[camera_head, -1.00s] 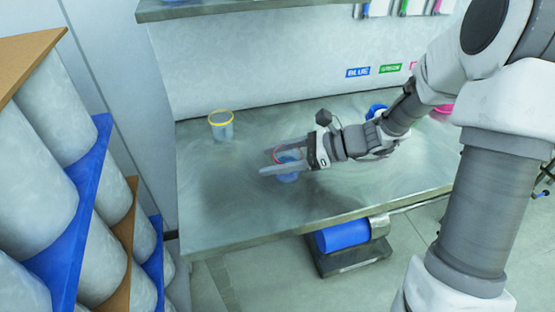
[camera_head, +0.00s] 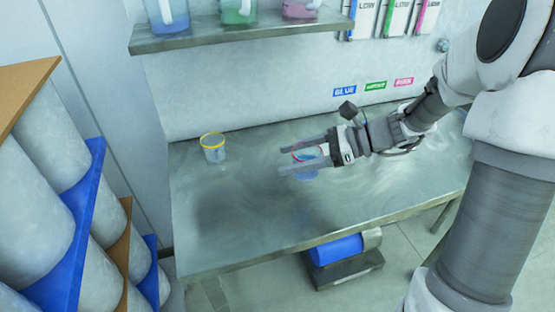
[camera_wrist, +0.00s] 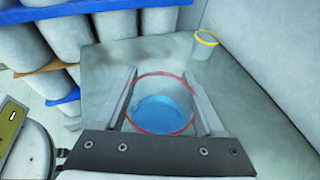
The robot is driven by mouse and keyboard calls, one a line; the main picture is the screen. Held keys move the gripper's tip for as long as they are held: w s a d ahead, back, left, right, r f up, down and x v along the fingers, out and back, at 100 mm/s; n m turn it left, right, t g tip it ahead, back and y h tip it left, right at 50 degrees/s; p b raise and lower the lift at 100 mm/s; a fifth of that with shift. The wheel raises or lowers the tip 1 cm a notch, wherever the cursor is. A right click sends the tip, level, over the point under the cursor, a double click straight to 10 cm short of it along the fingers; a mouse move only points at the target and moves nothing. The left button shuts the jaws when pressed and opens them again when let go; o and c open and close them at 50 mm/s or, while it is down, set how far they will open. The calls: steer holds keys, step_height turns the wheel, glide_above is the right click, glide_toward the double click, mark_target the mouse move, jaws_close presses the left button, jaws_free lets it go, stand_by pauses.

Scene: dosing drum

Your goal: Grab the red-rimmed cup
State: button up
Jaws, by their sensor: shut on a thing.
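The red-rimmed cup (camera_head: 305,163) is clear with blue contents. In the wrist view the red-rimmed cup (camera_wrist: 160,104) sits between the two fingers, with the blue visible inside. My gripper (camera_head: 302,154) reaches in from the right and is shut on the cup, one finger along each side. The fingers and palm hide part of the cup's wall in the head view. I cannot tell whether its base touches the table.
A yellow-rimmed cup (camera_head: 213,148) stands on the metal table (camera_head: 240,235) to the left, also in the wrist view (camera_wrist: 204,45). A shelf (camera_head: 235,33) with jugs is above. Drums stacked on blue and brown boards stand left. The table's front left is clear.

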mark_target(295, 152)
steer(key=shift+r+p+v, duration=0.2)
steer(key=shift+p+v, duration=0.1)
steer(key=shift+v, duration=1.35)
steer(key=shift+r+p+v, duration=0.25)
steer(key=shift+p+v, duration=0.05)
steer(key=shift+v, duration=1.35)
steer(key=shift+a, duration=0.15)
steer(key=shift+w, duration=0.2)
